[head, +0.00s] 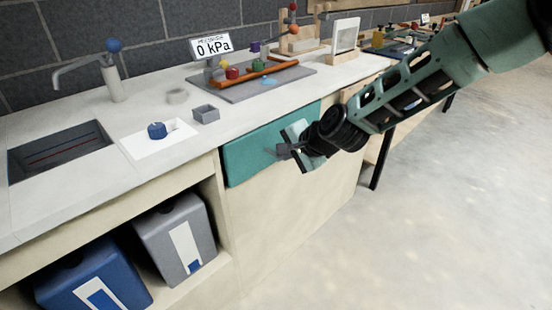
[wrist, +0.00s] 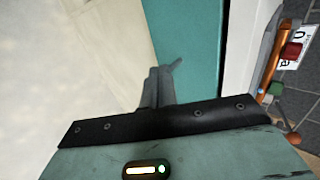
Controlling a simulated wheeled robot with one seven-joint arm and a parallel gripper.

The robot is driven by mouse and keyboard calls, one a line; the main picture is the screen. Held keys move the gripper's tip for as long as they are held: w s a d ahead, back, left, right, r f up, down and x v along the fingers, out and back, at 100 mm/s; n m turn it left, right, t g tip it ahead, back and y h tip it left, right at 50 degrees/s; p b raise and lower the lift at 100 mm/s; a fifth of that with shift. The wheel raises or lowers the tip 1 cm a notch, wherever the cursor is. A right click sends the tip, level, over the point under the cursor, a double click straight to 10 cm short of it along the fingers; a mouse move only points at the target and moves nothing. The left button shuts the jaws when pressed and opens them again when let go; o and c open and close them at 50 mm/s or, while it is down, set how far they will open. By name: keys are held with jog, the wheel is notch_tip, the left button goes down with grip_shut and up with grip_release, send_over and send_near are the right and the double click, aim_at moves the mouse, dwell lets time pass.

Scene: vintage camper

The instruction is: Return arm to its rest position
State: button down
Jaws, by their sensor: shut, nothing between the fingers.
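My arm (head: 415,85) reaches in from the upper right of the head view. My gripper (head: 283,150) is at its end, in front of the teal drawer front (head: 255,151) below the counter edge. In the wrist view my gripper (wrist: 160,84) shows its fingers together with nothing between them. The teal front (wrist: 190,45) lies beyond the fingertips there. I cannot tell whether the fingertips touch it.
The white counter (head: 60,190) holds a sink (head: 62,150), a tap (head: 113,80), a blue knob (head: 157,130), a small grey box (head: 206,114) and a pressure rig (head: 250,75). Blue (head: 95,280) and grey (head: 175,238) containers stand below. Open floor (head: 440,220) lies right.

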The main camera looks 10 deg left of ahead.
jog(key=s+d+r+n+g+h+p, duration=0.15)
jog(key=s+d+r+n+p, duration=0.3)
jog(key=s, duration=0.55)
jog(key=s+d+r+n+g+h+p, duration=0.1)
jog(key=s+d+r+n+g, duration=0.15)
jog(key=s+r+n, duration=0.45)
jog(key=s+d+r+n+g+h+p, duration=0.1)
jog(key=s+d+r+n+h+p, duration=0.1)
jog(key=s+d, duration=0.4)
jog(key=s+d+r+n+h+p, duration=0.1)
jog(key=s+d+r+h+p, duration=0.1)
jog(key=s+d+r, duration=0.2)
jog(key=s+d, duration=0.3)
jog(key=s, duration=0.4)
jog(key=shift+s+r+n+g, duration=0.25)
jog(key=shift+s+n+g, duration=0.05)
jog(key=shift+n+g, duration=0.1)
